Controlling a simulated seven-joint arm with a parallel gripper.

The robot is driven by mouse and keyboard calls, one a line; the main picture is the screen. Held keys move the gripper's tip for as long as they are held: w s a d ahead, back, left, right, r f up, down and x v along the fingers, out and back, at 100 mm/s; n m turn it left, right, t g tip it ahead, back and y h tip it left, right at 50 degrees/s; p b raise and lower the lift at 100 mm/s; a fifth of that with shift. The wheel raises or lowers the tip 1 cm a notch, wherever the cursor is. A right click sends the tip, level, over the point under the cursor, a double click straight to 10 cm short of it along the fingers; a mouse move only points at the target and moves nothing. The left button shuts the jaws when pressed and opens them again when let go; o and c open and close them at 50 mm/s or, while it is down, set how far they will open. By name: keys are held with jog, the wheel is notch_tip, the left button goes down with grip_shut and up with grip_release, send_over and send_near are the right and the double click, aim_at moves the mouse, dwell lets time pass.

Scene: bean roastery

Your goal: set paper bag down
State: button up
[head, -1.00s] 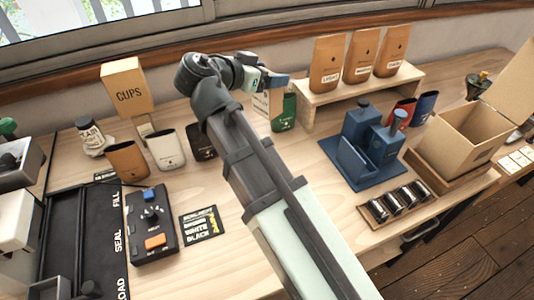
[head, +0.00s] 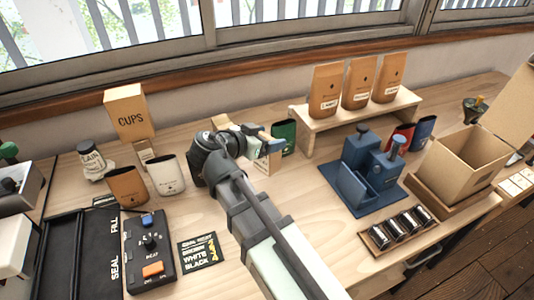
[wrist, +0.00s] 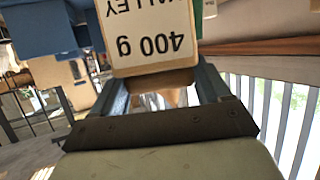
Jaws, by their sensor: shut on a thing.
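The paper bag is in my gripper (head: 264,143), which is shut on it over the middle of the table. In the wrist view the bag (wrist: 152,48) fills the upper middle between my fingers, its pale label reading "VALLEY" and "400 g" upside down. In the head view only a small tan part of the bag (head: 263,164) shows below my fingers; my arm hides the rest. I cannot tell whether its base touches the table.
A green bag (head: 284,137) stands just behind my gripper. A riser (head: 350,118) with three brown bags is behind right. A blue stand (head: 372,180) and open carton (head: 457,168) are to the right. White (head: 167,178) and brown (head: 127,187) pouches stand left. Bare wood (head: 315,210) lies between.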

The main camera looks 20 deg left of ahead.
jog(key=shift+f, duration=2.55)
jog(key=shift+f, duration=0.1)
jog(key=o, duration=1.8)
jog(key=shift+s+a, duration=0.1)
jog(key=shift+s, duration=0.05)
jog(key=v, duration=1.1)
jog(key=shift+s+a+r, duration=0.1)
jog(key=shift+s+r, duration=0.1)
jog(key=shift+r, duration=0.1)
